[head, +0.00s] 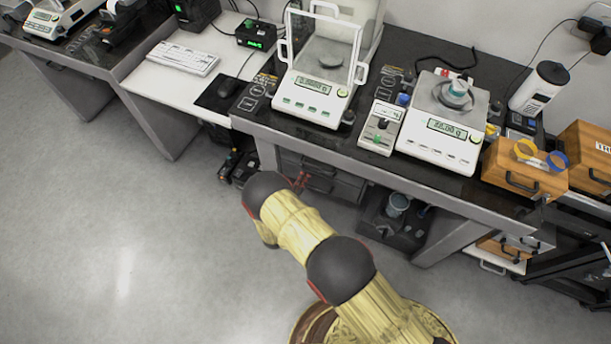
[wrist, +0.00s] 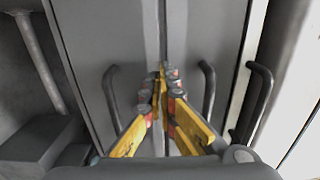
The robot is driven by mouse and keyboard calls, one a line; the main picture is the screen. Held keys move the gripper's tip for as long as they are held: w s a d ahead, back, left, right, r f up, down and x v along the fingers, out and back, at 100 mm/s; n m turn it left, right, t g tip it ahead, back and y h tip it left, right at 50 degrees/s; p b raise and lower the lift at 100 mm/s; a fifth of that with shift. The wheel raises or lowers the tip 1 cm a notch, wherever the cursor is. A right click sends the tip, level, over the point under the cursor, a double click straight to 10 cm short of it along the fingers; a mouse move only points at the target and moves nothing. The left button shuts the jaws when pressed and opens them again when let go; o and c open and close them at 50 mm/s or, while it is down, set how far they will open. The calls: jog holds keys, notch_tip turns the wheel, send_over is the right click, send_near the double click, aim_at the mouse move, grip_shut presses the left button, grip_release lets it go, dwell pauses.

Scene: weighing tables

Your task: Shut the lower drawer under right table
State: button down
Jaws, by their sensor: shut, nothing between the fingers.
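Under the right table (head: 395,165), a dark grey drawer unit (head: 345,190) shows, partly hidden behind my arm. Its drawer fronts are stacked, and the lower one's extent is hard to make out in the head view. In the wrist view, grey drawer fronts (wrist: 85,40) appear turned on their side, with a dark seam between two of them and dark bar handles (wrist: 111,100). My gripper (wrist: 162,76) is shut and empty, its fingertips in front of the seam, between two handles. I cannot tell whether the tips touch. In the head view, my gripper (head: 301,182) is small beside the drawers.
A dark device with a clear cup (head: 397,204) stands under the table, right of the drawers. Small dark items (head: 236,166) lie on the floor to the left. Balances (head: 440,135) stand on the tabletop. A wooden drawer box (head: 515,175) is at the right.

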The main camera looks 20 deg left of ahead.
jog(key=s+a+p, duration=0.1)
jog(key=s+p, duration=0.1)
jog(key=s, duration=1.1)
jog(key=shift+s, duration=0.4)
jog(key=shift+f, duration=0.1)
